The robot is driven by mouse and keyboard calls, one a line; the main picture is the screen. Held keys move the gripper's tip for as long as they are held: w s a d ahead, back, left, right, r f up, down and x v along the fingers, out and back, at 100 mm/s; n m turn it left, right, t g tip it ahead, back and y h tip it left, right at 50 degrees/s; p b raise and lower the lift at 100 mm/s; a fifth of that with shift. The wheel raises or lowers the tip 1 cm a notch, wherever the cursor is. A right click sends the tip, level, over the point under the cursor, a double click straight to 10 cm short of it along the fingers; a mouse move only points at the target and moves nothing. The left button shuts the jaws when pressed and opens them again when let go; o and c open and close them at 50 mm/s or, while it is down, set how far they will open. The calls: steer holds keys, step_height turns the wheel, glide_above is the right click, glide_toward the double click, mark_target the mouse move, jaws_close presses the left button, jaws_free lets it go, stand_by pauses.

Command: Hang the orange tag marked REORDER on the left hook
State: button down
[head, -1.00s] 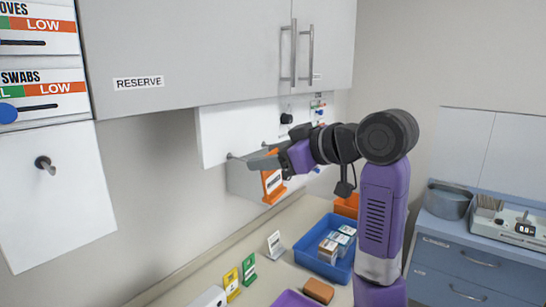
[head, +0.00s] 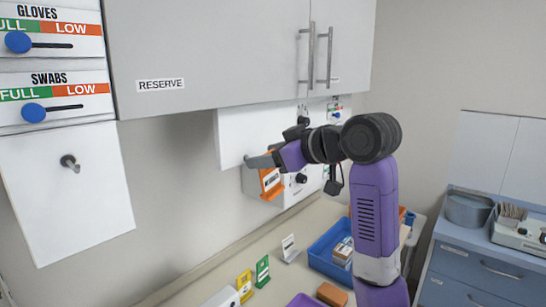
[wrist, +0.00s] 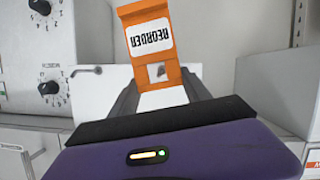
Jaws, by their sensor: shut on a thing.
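My gripper (head: 262,161) is shut on the orange tag (head: 270,183), which hangs below the fingers in the head view. In the wrist view the tag (wrist: 150,37) shows a white label reading REORDER, upside down in the picture, and the gripper (wrist: 160,92) has a finger on each side of its lower part. The left hook (head: 69,161) is a dark grey peg on a white panel (head: 60,210) at the far left. It is bare, and my gripper is well to its right, apart from it.
A grey-white box with dials (wrist: 48,88) is beside the gripper. The RESERVE cupboard (head: 220,50) hangs above. Slider boards (head: 50,95) sit above the left hook. The counter below holds yellow (head: 244,284) and green (head: 262,270) tags and a blue tray (head: 325,255).

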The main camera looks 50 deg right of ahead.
steer(key=shift+w, duration=0.75)
steer(key=shift+w+f, duration=0.5)
steer(key=shift+w, duration=0.05)
steer(key=shift+c, duration=2.1)
jaws_free()
steer(key=b+v, duration=0.2)
steer(key=v, duration=0.5)
steer(key=shift+s, duration=0.35)
